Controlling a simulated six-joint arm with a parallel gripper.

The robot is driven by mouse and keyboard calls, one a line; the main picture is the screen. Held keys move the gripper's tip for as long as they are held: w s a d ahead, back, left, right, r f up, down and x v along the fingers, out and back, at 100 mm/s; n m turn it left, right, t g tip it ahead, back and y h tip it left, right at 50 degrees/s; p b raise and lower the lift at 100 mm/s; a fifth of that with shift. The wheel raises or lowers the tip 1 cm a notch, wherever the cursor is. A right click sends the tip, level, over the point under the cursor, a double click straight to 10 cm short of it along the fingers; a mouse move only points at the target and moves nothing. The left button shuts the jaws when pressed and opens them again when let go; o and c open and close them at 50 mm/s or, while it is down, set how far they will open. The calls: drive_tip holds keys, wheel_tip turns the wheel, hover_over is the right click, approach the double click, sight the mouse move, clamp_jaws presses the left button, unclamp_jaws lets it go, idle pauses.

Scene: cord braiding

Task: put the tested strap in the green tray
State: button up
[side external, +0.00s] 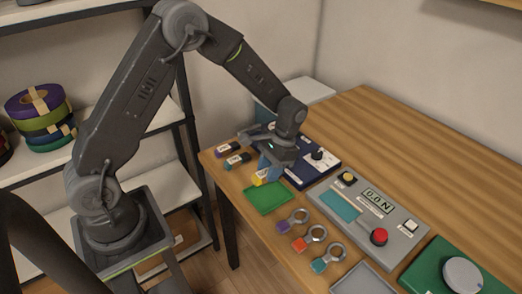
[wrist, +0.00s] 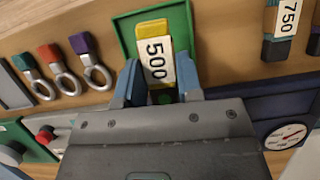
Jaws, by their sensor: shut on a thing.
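My gripper (side external: 270,165) points down near the far edge of the green tray (side external: 268,200). Its blue fingers (wrist: 158,80) are shut on a yellow strap (wrist: 153,28) with a white label reading 500. The strap also shows in the side view (side external: 267,177), just below the fingers. In the wrist view the strap overlaps the inside of the tray, whose green rim (wrist: 123,36) shows around it. The tray holds nothing else that I can see. I cannot tell whether the strap touches the tray floor. The strap's near end is hidden by my gripper.
Two labelled straps, one purple (side external: 226,150) and one teal (side external: 236,161), lie left of a dark blue device (side external: 322,172). A grey tester (side external: 345,227) reads 0.0 N. Several ringed pieces (side external: 316,234) and a grey tray (side external: 364,279) lie nearer the camera.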

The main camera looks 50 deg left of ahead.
sight(265, 196)
drive_tip(key=shift+s+d+f+n, duration=0.2)
drive_tip(key=shift+d+f+n, duration=0.1)
drive_tip(key=shift+d, duration=0.15)
drive_tip(key=shift+f, duration=2.5)
drive_tip(key=shift+f, duration=0.25)
drive_tip(key=o, duration=1)
drive_tip(key=shift+r, duration=0.1)
drive_tip(key=shift+r, duration=5.4)
